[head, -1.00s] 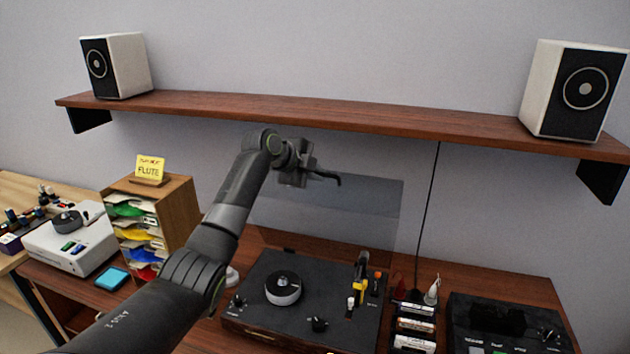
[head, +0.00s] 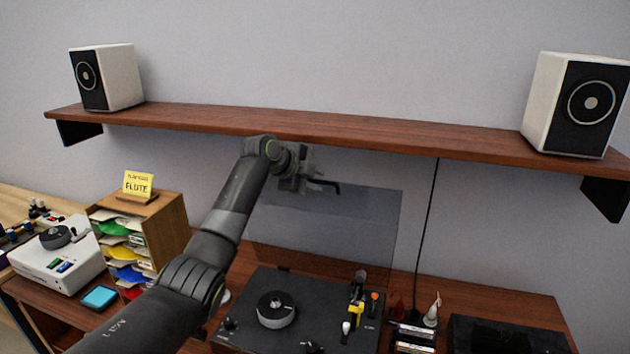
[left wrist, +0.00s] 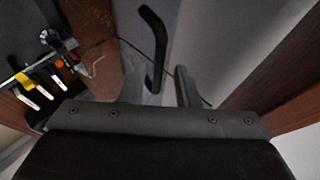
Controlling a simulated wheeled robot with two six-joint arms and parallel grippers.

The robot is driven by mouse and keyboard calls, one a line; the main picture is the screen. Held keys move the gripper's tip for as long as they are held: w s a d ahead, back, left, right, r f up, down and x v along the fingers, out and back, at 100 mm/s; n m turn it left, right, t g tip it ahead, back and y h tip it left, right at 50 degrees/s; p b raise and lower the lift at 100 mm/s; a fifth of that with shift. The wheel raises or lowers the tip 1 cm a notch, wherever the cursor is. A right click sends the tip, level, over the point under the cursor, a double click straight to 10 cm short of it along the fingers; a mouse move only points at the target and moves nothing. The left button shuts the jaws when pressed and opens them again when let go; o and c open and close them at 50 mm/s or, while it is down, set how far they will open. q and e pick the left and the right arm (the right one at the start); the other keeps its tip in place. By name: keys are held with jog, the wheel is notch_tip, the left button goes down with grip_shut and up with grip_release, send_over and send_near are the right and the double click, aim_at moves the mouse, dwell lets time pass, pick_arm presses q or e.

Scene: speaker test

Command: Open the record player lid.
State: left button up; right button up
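The record player (head: 245,325) sits on the wooden desk, with a dark platter and light-rimmed hub on top. Its translucent grey lid (head: 350,225) stands raised at the back, nearly upright. A black bent bar, seemingly the lid's handle (head: 328,184), is at its upper edge. My left gripper (head: 308,181) is at that edge, beside the bar. In the left wrist view the bar (left wrist: 155,42) reaches down toward the gap between my two fingers (left wrist: 161,88), which are apart. Whether they touch it I cannot tell. My right gripper is out of view.
A wooden shelf (head: 300,122) with two white speakers (head: 105,78) runs just above my left gripper. A paper sorter (head: 150,230) with a yellow FLUTE note stands left of my arm. A black device (head: 505,335) is at the right. A cable hangs behind.

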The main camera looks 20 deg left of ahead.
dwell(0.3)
pick_arm(q)
jog(key=shift+s+a, duration=0.15)
jog(key=shift+s, duration=0.05)
jog(key=b+v, duration=0.5)
jog(key=v, duration=1.2)
jog(key=shift+b, duration=0.35)
